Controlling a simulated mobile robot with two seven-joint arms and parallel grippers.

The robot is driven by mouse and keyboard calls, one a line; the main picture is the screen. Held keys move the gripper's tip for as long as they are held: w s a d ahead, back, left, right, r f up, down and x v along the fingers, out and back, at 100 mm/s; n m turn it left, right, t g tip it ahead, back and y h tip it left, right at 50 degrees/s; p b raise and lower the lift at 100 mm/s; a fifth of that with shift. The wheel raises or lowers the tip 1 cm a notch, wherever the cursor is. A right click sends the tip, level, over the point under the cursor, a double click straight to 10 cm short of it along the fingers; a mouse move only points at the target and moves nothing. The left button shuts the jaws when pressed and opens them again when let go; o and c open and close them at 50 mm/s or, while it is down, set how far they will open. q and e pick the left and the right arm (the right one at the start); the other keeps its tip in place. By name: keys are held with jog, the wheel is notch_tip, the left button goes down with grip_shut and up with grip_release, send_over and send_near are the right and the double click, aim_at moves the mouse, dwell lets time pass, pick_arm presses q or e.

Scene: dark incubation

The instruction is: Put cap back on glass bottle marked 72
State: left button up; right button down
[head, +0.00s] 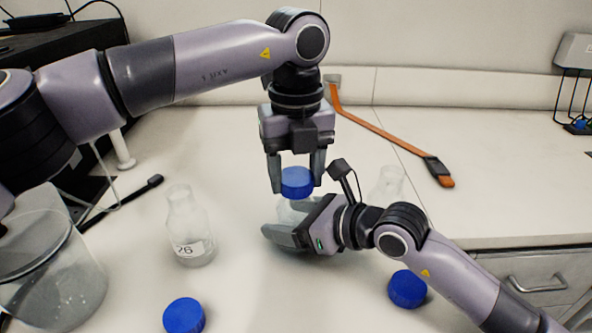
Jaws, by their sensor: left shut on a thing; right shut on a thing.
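My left gripper (297,180) points down and is shut on a blue cap (297,184). The cap is right over the mouth of a clear glass bottle (288,211); I cannot tell whether it touches the neck. My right gripper (280,236) comes in from the right and is shut on this bottle, which looks upright. Its fingers hide most of the bottle, and no number on it shows.
An open bottle marked 76 (189,228) stands to the left. Another clear bottle (388,187) stands behind my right arm. Loose blue caps lie at the front (184,316) and right (407,289). A large glass jar (55,275) is at far left. An orange-handled tool (385,135) lies behind.

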pick_arm(q)
jog(key=shift+m, duration=0.9)
jog(key=o, duration=1.2)
jog(key=shift+c, duration=0.2)
jog(key=shift+d+r, duration=0.15)
jog(key=shift+r, duration=2.15)
jog(key=shift+c, duration=0.4)
